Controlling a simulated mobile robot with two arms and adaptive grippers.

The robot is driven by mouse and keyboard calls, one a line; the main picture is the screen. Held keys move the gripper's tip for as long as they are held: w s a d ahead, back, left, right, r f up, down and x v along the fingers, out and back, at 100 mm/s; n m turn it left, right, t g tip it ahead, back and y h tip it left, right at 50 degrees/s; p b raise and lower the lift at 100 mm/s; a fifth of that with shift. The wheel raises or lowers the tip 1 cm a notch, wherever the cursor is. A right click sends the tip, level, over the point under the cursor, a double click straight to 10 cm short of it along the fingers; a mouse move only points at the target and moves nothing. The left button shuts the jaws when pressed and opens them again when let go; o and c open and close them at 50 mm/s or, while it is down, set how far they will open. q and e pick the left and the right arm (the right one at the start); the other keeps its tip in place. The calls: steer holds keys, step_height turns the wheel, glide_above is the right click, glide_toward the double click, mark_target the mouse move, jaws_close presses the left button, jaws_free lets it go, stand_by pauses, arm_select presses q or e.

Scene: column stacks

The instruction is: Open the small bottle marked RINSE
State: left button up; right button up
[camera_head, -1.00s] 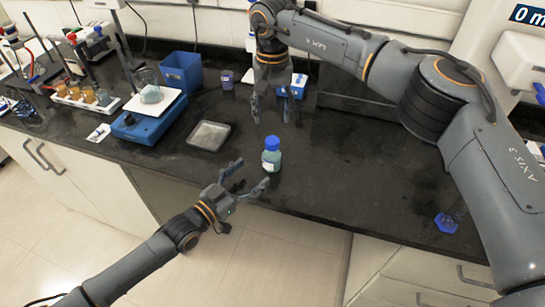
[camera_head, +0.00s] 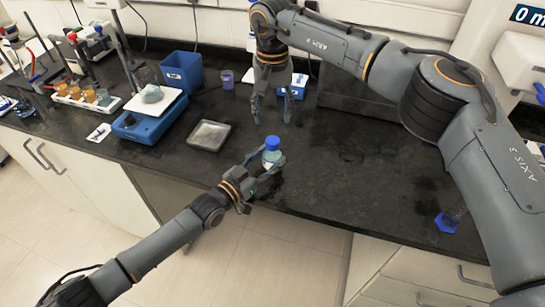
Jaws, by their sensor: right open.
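The small bottle (camera_head: 271,157) has a blue cap (camera_head: 272,142) and a pale label over greenish contents. It stands upright on the black bench near the front edge, and its marking is too small to read. My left gripper (camera_head: 268,164) reaches in from the lower left with its fingers around the bottle's body, hiding its lower part. Whether the fingers press on it cannot be told. My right gripper (camera_head: 271,112) points down, open and empty, above the bench behind the bottle, clear of the cap.
A grey square tray (camera_head: 209,135) lies left of the bottle. A blue balance-like device (camera_head: 148,122) with a beaker, a blue bin (camera_head: 182,72) and a purple cup (camera_head: 227,79) stand farther back. The bench right of the bottle is clear.

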mark_target(273, 140)
arm_select(q)
jaws_close()
arm_select(e)
steer(key=m, duration=0.7)
steer(key=shift+a, duration=0.1)
steer(key=m, duration=0.6)
steer(key=shift+a+m, duration=0.1)
steer(key=shift+m, duration=0.3)
steer(key=m, duration=0.8)
steer(key=shift+m, duration=0.3)
steer(key=m, duration=1)
steer(key=shift+m, duration=0.4)
steer(key=m, duration=1)
steer(key=shift+m, duration=0.3)
steer(key=m, duration=0.6)
steer(key=shift+m, duration=0.3)
steer(key=m, duration=0.8)
steer(key=shift+d+f, duration=0.1)
steer(key=shift+d, duration=0.1)
steer(key=shift+f, duration=3.9)
